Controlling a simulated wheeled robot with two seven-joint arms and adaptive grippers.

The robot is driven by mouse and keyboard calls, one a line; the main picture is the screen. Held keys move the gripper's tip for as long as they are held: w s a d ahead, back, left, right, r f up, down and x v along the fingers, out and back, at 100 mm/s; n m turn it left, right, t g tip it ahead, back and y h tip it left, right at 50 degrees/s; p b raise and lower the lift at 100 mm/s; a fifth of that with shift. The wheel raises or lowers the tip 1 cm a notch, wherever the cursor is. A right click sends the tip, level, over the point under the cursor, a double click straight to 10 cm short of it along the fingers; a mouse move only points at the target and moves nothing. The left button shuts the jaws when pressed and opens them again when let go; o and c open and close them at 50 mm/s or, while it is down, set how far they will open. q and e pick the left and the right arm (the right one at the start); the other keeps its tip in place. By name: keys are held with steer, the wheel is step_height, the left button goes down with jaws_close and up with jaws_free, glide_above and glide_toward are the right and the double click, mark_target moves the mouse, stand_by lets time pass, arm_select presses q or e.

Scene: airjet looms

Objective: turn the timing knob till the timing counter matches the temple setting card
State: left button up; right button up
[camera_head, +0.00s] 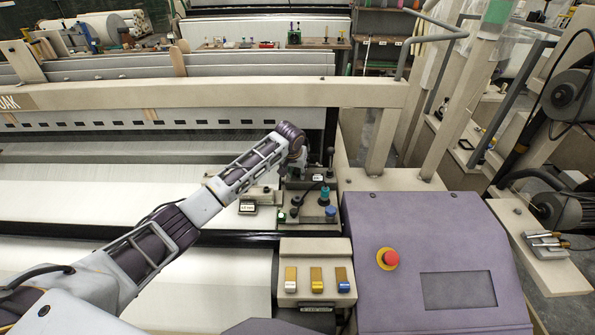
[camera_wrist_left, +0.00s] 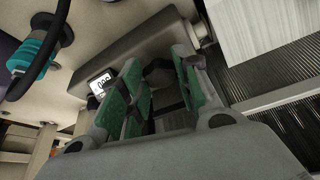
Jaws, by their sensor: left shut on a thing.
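My left gripper (camera_head: 297,160) is at the end of the loom, above the small fittings beside the purple console. In the left wrist view its green-padded fingers (camera_wrist_left: 163,88) are closed around a dark part, probably the timing knob, mostly hidden between them. Beside the fingers, a small display, likely the timing counter (camera_wrist_left: 100,82), is set in a grey housing (camera_wrist_left: 135,50); its digits are too small to read surely. In the head view a small white label in a dark frame (camera_head: 248,207), possibly the temple setting card, sits left of the fittings; its text is unclear. My right gripper is not in view.
A teal fitting with a dark cable (camera_head: 324,192) stands close by and also shows in the left wrist view (camera_wrist_left: 32,62). A push-button box (camera_head: 316,258) and the purple console (camera_head: 430,235) with a red button (camera_head: 388,258) are nearer. A beige beam (camera_head: 220,95) crosses behind.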

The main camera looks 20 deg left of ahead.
arm_select(q)
steer(key=shift+a+m+h, duration=0.2)
steer(key=shift+m+h, duration=0.3)
steer(key=shift+m, duration=1)
steer(key=o, duration=1)
steer(key=shift+d+n, duration=0.1)
steer(key=shift+n, duration=0.4)
steer(key=shift+d+n+y, duration=0.15)
steer(key=shift+n+y, duration=0.4)
steer(key=shift+n, duration=0.65)
steer(key=shift+d+n+y, duration=0.1)
steer(key=shift+n+y, duration=0.45)
steer(key=shift+n, duration=0.65)
